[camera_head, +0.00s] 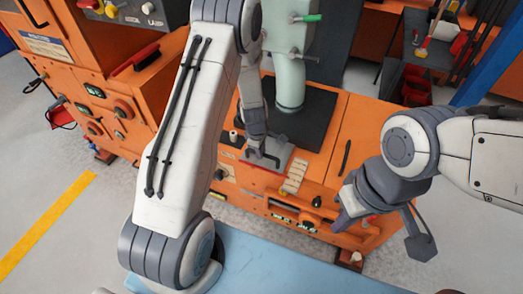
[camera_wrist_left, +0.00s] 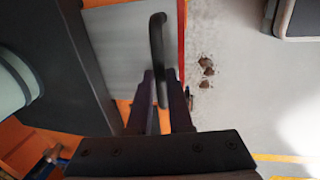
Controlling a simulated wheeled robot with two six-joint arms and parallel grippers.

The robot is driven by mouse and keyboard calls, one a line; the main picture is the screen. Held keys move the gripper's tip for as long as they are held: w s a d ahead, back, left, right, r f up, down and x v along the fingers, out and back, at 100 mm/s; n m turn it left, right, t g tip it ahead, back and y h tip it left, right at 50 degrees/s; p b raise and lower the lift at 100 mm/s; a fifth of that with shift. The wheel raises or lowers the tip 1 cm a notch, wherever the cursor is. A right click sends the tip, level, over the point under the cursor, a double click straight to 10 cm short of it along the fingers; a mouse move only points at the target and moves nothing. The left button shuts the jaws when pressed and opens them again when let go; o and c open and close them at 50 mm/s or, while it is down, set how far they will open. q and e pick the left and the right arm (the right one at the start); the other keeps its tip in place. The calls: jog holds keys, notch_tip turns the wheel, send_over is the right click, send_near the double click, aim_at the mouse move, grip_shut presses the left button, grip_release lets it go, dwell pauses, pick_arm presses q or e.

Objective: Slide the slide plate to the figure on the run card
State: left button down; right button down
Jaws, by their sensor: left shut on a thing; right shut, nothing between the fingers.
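The slide plate (camera_head: 279,157) is a flat grey plate with a red edge, on top of the orange machine beside a black plate. It also shows in the left wrist view (camera_wrist_left: 118,45), with a black bar handle (camera_wrist_left: 157,45) standing on it. My left gripper (camera_head: 257,153) is at the plate, and in the left wrist view its fingers (camera_wrist_left: 160,90) are shut on the handle. My right gripper (camera_head: 340,222) is shut and empty in front of the machine's front panel, apart from the plate. I cannot make out a readable figure or identify the run card.
A pale green pipe (camera_head: 290,82) comes down onto the black plate (camera_head: 308,112) behind the slide plate. A beige marked strip (camera_head: 295,176) lies to its right. The orange cabinet (camera_head: 85,85) with knobs stands at left. Brown debris (camera_wrist_left: 206,66) lies on the grey floor.

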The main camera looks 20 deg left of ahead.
pick_arm(q)
jog(key=c, duration=0.8)
grip_release()
jog(key=shift+c, duration=0.2)
jog(key=shift+r, duration=0.1)
notch_tip(320, 180, up, 10)
jog(key=s+p, duration=0.2)
jog(key=p, duration=0.4)
jog(key=shift+p, duration=0.3)
